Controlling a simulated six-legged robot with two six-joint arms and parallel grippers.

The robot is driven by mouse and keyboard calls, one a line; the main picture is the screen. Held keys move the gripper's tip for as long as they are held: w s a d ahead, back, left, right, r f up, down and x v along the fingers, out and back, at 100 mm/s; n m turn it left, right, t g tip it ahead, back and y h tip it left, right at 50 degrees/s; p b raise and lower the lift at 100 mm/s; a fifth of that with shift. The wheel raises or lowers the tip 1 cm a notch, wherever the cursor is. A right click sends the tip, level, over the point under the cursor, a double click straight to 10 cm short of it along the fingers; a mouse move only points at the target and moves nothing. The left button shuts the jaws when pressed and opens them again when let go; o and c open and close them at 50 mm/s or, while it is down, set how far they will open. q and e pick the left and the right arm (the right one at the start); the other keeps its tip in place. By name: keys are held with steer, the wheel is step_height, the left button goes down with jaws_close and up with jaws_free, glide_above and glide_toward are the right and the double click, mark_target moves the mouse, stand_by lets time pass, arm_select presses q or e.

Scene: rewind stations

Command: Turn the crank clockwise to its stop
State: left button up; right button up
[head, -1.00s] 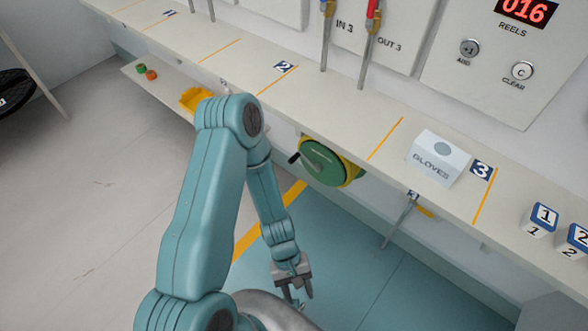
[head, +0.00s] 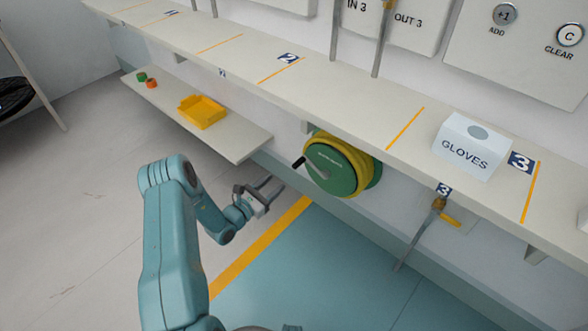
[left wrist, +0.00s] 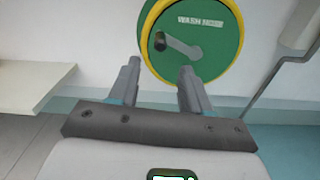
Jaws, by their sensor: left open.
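The crank (head: 309,166) is a pale arm with a black knob on the face of a green and yellow reel (head: 338,170) under the counter.
The counter (head: 230,62) overhangs the reel. A lower shelf (head: 240,138) with a yellow tray (head: 202,111) stands at the left. A hose wand (head: 420,230) hangs right of the reel. A glove box (head: 470,147) sits on the counter. The floor in front is clear.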

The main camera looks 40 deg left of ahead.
mark_target(293, 167)
arm_select(q)
steer(key=w+b, duration=0.2)
steer(key=w, duration=0.8)
steer(key=shift+w, duration=0.35)
jaws_close()
